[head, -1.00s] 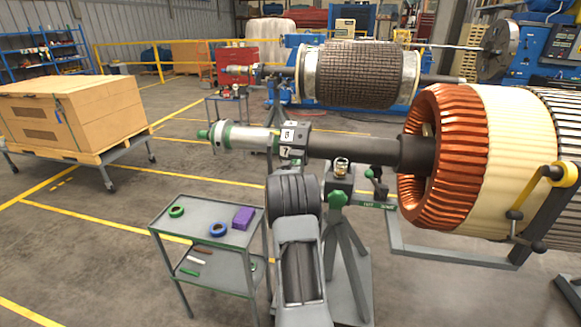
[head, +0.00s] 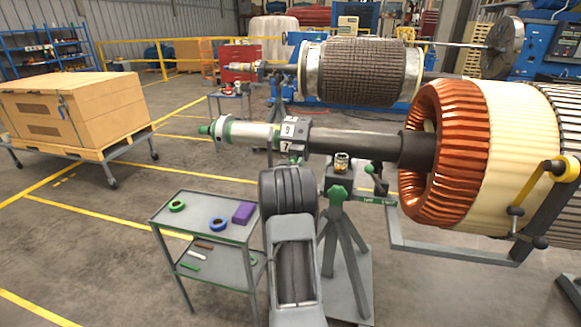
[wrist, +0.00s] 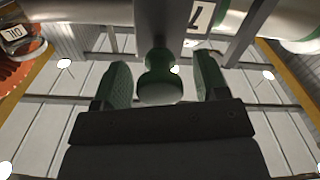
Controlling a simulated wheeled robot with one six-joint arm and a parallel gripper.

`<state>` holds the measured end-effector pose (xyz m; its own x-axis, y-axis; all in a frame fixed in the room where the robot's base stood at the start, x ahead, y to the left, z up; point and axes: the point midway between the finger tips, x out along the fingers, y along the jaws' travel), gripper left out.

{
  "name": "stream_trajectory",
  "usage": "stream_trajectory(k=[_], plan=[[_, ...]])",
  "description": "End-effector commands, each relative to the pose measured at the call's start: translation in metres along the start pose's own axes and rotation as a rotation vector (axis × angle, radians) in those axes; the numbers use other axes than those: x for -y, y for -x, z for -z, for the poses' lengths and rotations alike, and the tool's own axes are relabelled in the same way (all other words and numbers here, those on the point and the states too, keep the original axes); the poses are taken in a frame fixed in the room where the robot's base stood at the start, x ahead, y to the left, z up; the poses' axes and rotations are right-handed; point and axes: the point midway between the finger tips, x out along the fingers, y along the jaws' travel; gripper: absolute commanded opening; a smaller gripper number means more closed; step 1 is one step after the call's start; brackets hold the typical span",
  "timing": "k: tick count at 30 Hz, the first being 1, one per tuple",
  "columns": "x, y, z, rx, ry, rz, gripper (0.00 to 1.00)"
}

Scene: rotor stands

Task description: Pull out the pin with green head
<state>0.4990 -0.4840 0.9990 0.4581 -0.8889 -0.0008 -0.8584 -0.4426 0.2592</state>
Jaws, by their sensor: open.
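The pin's green head (wrist: 158,72) hangs below a dark block in the wrist view, and its lower end is pale. My gripper (wrist: 163,80) is open, with one green-padded finger on each side of the head. A gap shows on both sides, narrower at the left finger. In the head view the numbered block (head: 291,131) sits on the long horizontal shaft (head: 355,143). A little green shows just under the block. My arm hides most of that area, so the pin and the fingers are not clear there.
The copper-wound rotor (head: 445,150) is at the right. A green-knobbed stand (head: 338,195) is close right of my arm. Open floor lies beyond the cart.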

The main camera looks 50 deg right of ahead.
Motion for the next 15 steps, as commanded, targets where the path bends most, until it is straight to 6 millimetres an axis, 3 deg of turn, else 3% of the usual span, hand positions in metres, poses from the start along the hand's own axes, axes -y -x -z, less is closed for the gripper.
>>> stream_trajectory(k=[5, 15], plan=[[0.001, 0.012, 0.0, -0.001, -0.001, 0.0, 0.67], [0.002, 0.08, 0.0, -0.002, 0.0, 0.003, 0.67]])
